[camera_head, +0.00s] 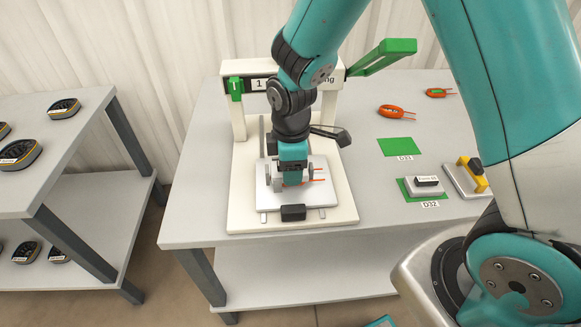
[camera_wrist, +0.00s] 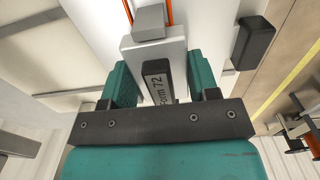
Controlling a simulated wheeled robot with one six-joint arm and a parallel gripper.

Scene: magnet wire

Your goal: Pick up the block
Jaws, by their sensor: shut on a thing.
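My gripper (camera_head: 293,178) points down over the white fixture at the middle of the table. In the wrist view its two teal fingers (camera_wrist: 158,74) are shut on the sides of a light grey block (camera_wrist: 138,57). The block has a black label reading "Form 72", partly hidden by the gripper's dark crossbar. Most of the block is hidden by my gripper in the head view. A smaller grey piece (camera_wrist: 149,20) with orange wires lies just beyond the block. I cannot tell whether the block touches the plate below.
The white fixture (camera_head: 242,205) has an upright frame with a green handle (camera_head: 385,52) close to my arm. A black piece (camera_head: 293,212) sits at its front. To the right are a labelled grey block (camera_head: 424,187) on a green mat, an empty green mat (camera_head: 398,147) and orange coils (camera_head: 397,111).

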